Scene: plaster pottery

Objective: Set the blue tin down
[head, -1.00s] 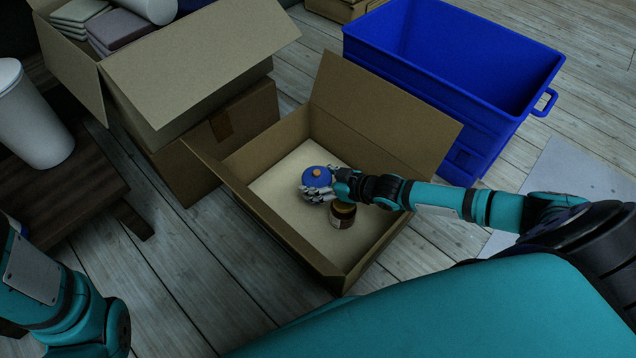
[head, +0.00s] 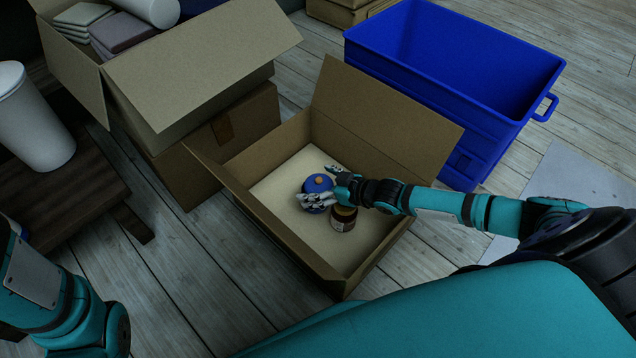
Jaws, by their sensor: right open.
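The blue tin (head: 319,183), round with an orange knob on top, is upright in the open cardboard box (head: 270,222), on or close to its pale bottom. My right gripper (head: 320,190) is open at the tin's right and near side, with its fingers spread around it. The fingers partly cover the tin's side, and I cannot tell whether they touch it. A brown jar (head: 343,219) stands in the same box, just below and right of the tin. My left arm shows at the lower left, but its gripper is out of the picture.
Stacked cardboard boxes (head: 205,75) stand at the upper left, beside a white lidded bin (head: 38,125). The left part of the box bottom is free.

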